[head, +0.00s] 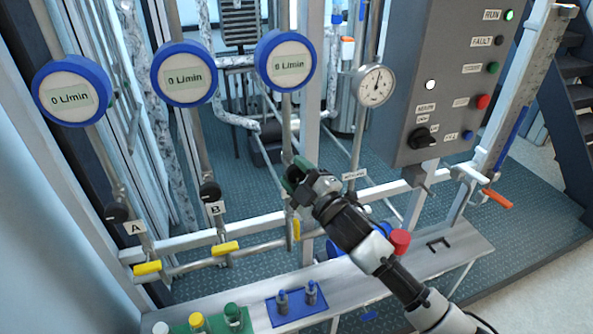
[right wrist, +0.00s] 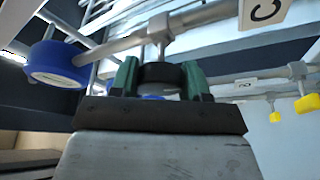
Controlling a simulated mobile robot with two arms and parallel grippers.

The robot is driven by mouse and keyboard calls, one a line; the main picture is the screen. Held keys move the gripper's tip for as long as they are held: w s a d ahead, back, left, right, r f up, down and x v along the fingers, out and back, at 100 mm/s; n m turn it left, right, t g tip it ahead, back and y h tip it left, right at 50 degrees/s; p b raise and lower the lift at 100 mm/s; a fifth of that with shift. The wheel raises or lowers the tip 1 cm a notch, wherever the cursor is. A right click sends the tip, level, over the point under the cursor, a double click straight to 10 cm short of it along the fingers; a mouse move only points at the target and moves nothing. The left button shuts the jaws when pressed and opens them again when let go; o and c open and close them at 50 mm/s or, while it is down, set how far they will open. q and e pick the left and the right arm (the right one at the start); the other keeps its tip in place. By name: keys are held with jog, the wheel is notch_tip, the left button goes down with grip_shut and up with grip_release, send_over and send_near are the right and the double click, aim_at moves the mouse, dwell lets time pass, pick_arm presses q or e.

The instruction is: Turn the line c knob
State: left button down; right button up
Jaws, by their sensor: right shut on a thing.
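My right gripper (head: 294,178) reaches in from the lower right to the third pipe in the head view. In the right wrist view its two green fingers (right wrist: 160,84) are shut on the black line C knob (right wrist: 160,74), one on each side. A white C label (right wrist: 265,11) is beside the pipe there. In the head view the knob is hidden by the gripper. The line C meter (head: 286,63) above it reads 6 L/min. The left gripper is not in view.
The A knob (head: 116,212) and B knob (head: 210,191) sit left; their meters (head: 72,90) (head: 184,74) read 0 L/min. Yellow handles (head: 147,268) (head: 225,248) are horizontal there; line C's handle (head: 296,228) is upright. A bench (head: 447,249) with small vessels lies in front; a grey control box (head: 437,75) stands right.

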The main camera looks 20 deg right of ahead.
dwell(0.3)
jog(key=o, duration=0.9)
jog(key=b+v, duration=0.4)
jog(key=v, duration=0.6)
jog(key=shift+s+d, duration=0.1)
jog(key=shift+s, duration=0.25)
